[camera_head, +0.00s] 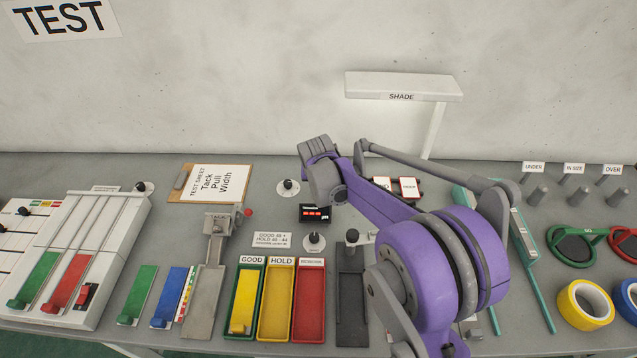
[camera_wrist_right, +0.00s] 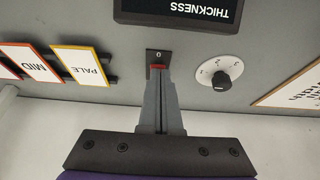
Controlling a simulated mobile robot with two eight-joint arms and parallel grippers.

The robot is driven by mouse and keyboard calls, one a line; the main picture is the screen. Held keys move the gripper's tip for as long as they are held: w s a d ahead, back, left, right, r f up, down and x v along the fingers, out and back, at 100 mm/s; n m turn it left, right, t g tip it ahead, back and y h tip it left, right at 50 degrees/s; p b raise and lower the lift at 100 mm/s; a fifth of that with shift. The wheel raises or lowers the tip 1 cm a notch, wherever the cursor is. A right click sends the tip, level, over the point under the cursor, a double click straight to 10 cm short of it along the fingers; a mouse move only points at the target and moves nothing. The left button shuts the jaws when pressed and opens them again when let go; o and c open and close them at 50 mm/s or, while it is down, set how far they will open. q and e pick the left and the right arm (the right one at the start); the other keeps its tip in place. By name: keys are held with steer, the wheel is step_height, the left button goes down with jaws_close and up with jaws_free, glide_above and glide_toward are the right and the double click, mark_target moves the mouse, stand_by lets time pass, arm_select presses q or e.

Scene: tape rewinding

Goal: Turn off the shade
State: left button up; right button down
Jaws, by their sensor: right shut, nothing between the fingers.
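The shade (camera_head: 403,86) is a white lamp-like hood with the label SHADE, on a white post behind the table. A small black switch plate with a red rocker (camera_wrist_right: 158,56) shows in the right wrist view, between the PALE card and a round dial. My right gripper (camera_wrist_right: 158,76) is shut and empty, its tips right at the red part of the switch; I cannot tell whether they touch. In the head view, my purple right arm hides the switch and the fingertips. My left gripper is not in view.
A THICKNESS display (camera_head: 315,213) and a dial (camera_head: 288,186) are close to my right gripper. Coloured cards (camera_wrist_right: 80,65) stand on its other side. GOOD, HOLD and red trays (camera_head: 309,325) lie in front. Tape rolls (camera_head: 584,304) are at the right.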

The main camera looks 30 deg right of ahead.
steer(key=shift+s+a+f+t+h+b, duration=0.15)
steer(key=shift+s+f+t+h+b, duration=0.2)
steer(key=shift+f, duration=0.3)
steer(key=shift+s+r, duration=0.1)
steer(key=shift+r, duration=0.35)
steer(key=shift+w+f+p, duration=0.1)
steer(key=shift+w+p, duration=0.2)
steer(key=shift+w, duration=0.05)
steer(key=shift+w+d+r, duration=0.3)
steer(key=shift+d+r, duration=0.05)
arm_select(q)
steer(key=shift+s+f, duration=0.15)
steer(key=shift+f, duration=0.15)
arm_select(e)
steer(key=shift+w+d, duration=0.1)
steer(key=shift+w, duration=0.1)
steer(key=shift+r, duration=0.1)
